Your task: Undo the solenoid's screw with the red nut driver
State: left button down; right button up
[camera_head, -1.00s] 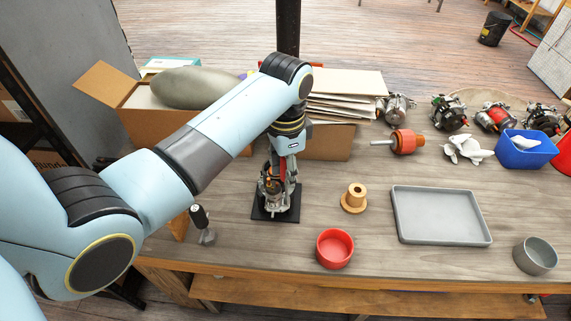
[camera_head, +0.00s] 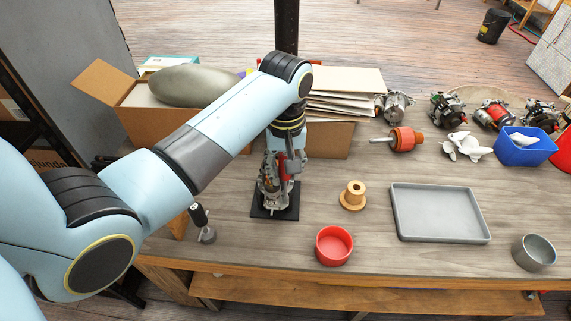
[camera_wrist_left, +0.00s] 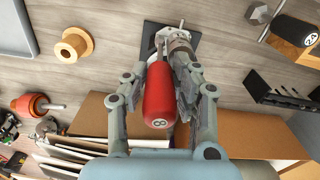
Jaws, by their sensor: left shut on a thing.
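My left gripper (camera_wrist_left: 160,98) is shut on the red handle of the nut driver (camera_wrist_left: 159,97), which has an "8" on its end. In the head view the gripper (camera_head: 283,172) hangs from the arm over the black mat (camera_head: 289,211). The nut driver's shaft points away from the wrist camera toward the metal solenoid assembly (camera_wrist_left: 179,42) on that mat. The assembly also shows in the head view (camera_head: 270,192), partly behind the gripper. The screw is hidden, so I cannot tell whether the driver's tip is on it. My right gripper is out of view.
A tan flanged bushing (camera_head: 353,196), a red bowl (camera_head: 334,246) and a grey tray (camera_head: 440,213) lie to the right. Cardboard boxes (camera_head: 330,139) stand behind the gripper.

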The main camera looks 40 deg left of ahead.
pick_arm(q)
jog(key=n, duration=0.5)
jog(key=shift+w+n, duration=0.1)
jog(key=shift+n, duration=0.3)
jog(key=n, duration=0.3)
jog(key=shift+n, duration=0.4)
jog(key=n, duration=0.3)
jog(key=shift+n, duration=0.3)
jog(key=n, duration=0.4)
jog(key=shift+w+n, duration=0.1)
jog(key=shift+n, duration=0.3)
jog(key=shift+n, duration=0.8)
jog(key=n, duration=0.5)
jog(key=shift+n, duration=0.3)
jog(key=shift+r, duration=0.2)
